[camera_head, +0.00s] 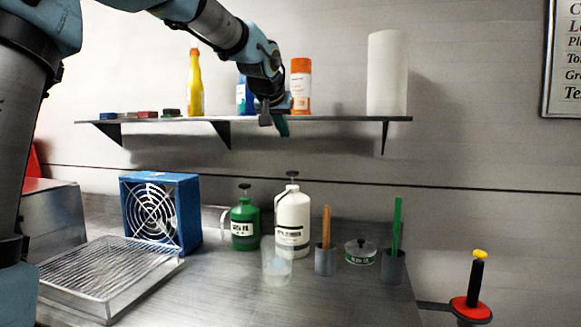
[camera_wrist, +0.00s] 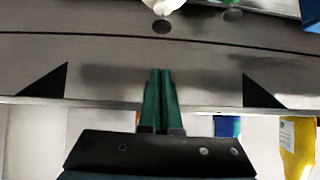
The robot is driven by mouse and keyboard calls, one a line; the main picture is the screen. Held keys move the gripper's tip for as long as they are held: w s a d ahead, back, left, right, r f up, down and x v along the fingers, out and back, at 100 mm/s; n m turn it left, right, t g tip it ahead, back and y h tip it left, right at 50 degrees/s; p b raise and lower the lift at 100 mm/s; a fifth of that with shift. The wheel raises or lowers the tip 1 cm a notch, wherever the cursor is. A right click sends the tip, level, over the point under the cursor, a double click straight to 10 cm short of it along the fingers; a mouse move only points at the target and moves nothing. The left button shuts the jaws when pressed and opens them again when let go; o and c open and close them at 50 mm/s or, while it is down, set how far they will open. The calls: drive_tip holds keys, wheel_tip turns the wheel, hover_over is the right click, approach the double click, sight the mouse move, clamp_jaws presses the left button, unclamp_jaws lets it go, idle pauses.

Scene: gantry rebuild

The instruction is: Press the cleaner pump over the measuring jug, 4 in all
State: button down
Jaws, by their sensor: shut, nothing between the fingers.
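A white pump bottle (camera_head: 293,222) with a dark pump head stands on the steel bench. A green pump bottle (camera_head: 245,224) stands just left of it. Their labels are too small for me to read surely, so I cannot tell which is the cleaner. A clear jug (camera_head: 277,267) stands in front of the white bottle. My gripper (camera_head: 282,128) is shut and empty, at shelf height above the bottles and apart from them. In the wrist view my green fingers (camera_wrist: 160,100) are together, and the white bottle's pump head (camera_wrist: 162,26) shows at the top edge.
A wall shelf (camera_head: 340,119) beside my gripper bears a yellow bottle (camera_head: 195,85), an orange-capped bottle (camera_head: 301,88) and a white roll (camera_head: 387,75). On the bench are a blue fan (camera_head: 188,213), a wire tray (camera_head: 108,316), holders (camera_head: 325,261) and a small lidded pot (camera_head: 360,255).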

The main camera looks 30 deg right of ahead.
drive_tip(key=p, duration=0.3)
hover_over(292, 174)
wheel_tip(292, 174, down, 6)
drive_tip(key=f, duration=0.3)
drive_tip(key=shift+s+a+f, duration=0.15)
drive_tip(key=shift+a+f, duration=0.05)
drive_tip(key=shift+a, duration=0.1)
drive_tip(key=shift+f, duration=0.45)
wheel_tip(292, 174, down, 4)
drive_tip(key=b, duration=0.3)
drive_tip(key=shift+r, duration=0.35)
